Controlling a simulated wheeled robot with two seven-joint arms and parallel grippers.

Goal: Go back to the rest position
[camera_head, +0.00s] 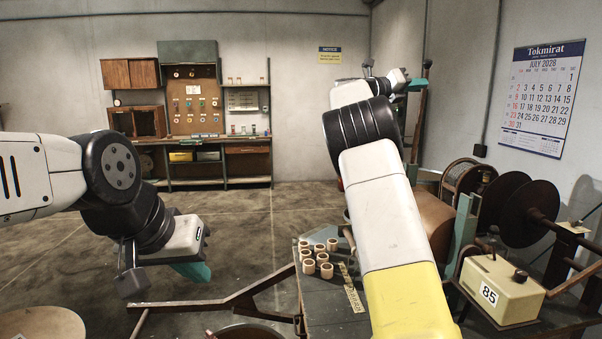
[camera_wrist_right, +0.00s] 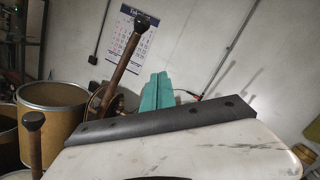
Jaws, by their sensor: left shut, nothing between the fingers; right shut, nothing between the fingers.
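My left gripper (camera_head: 195,271) hangs at the lower left of the head view, over open floor. Its teal fingers are together and hold nothing. My right arm reaches up and away through the middle of the head view, and my right gripper (camera_head: 418,85) is raised at the far end, beside a brown upright post (camera_head: 421,118). In the right wrist view its teal fingers (camera_wrist_right: 157,92) are side by side, shut and empty. The post with its dark knob also shows in that view (camera_wrist_right: 124,58), to the left of the fingers.
Several tape rolls (camera_head: 320,257) stand on a dark table (camera_head: 330,312) left of my right arm. Fibre drums (camera_wrist_right: 53,113) stand left in the wrist view.

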